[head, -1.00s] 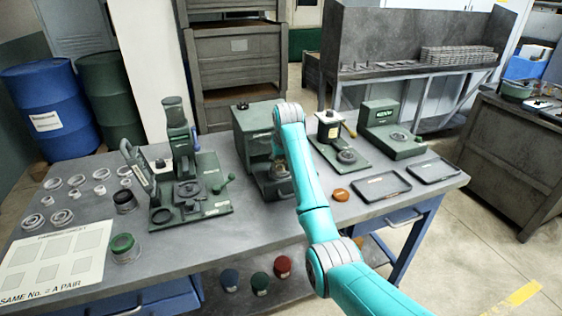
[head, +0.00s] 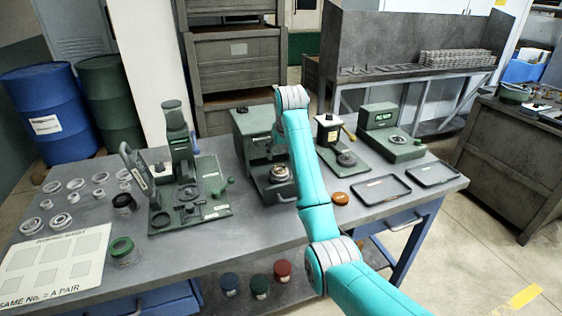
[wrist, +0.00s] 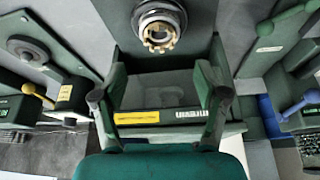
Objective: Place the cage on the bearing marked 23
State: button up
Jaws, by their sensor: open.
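My gripper (wrist: 159,97) is open and empty in the wrist view, with its two dark fingers spread apart. A brass, crown-like cage (wrist: 160,43) shows beyond the fingertips, apart from them. It appears seated in or on a silver bearing ring (wrist: 158,14); the exact fit is unclear. In the head view, a silver ring (head: 278,173) sits on the front fixture of the central green machine (head: 250,135). My arm partly covers that machine and hides the fingers there. No number 23 is legible.
Several loose rings (head: 60,221) lie on the left of the bench (head: 185,245), near a printed pairing sheet (head: 52,262). A green press (head: 180,150) stands left of the central machine. Other fixtures and two dark trays (head: 381,188) are to the right.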

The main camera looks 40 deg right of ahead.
jog(key=shift+v, duration=2.4)
